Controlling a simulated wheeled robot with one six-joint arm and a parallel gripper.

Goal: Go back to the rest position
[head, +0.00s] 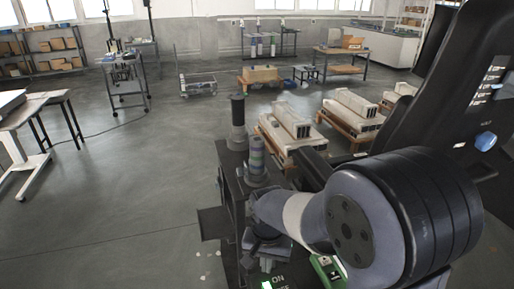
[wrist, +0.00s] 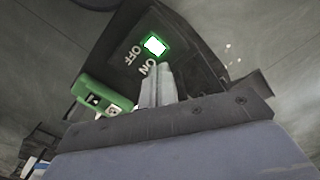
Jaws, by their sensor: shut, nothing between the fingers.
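My gripper (wrist: 157,86) shows in the wrist view as two pale fingers pressed together, with nothing between them. Behind the fingertips is a dark panel (wrist: 190,62) with the white words ON and OFF. A square lit green light (wrist: 155,45) sits beside the words, apart from the fingers in the picture. A green box (wrist: 102,96) with small pictograms is left of the fingers. In the head view my arm reaches down over the panel at the lower middle. The lit light (head: 266,285) and the green box (head: 328,268) show at the bottom edge; the fingertips are hidden there.
A dark stand with a striped cylinder (head: 257,158) and a dark cylinder (head: 238,122) is close by my arm. Wooden pallets with pale blocks (head: 290,125) stand behind it. A table (head: 22,110) is at far left. The floor (head: 130,190) left of centre is clear.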

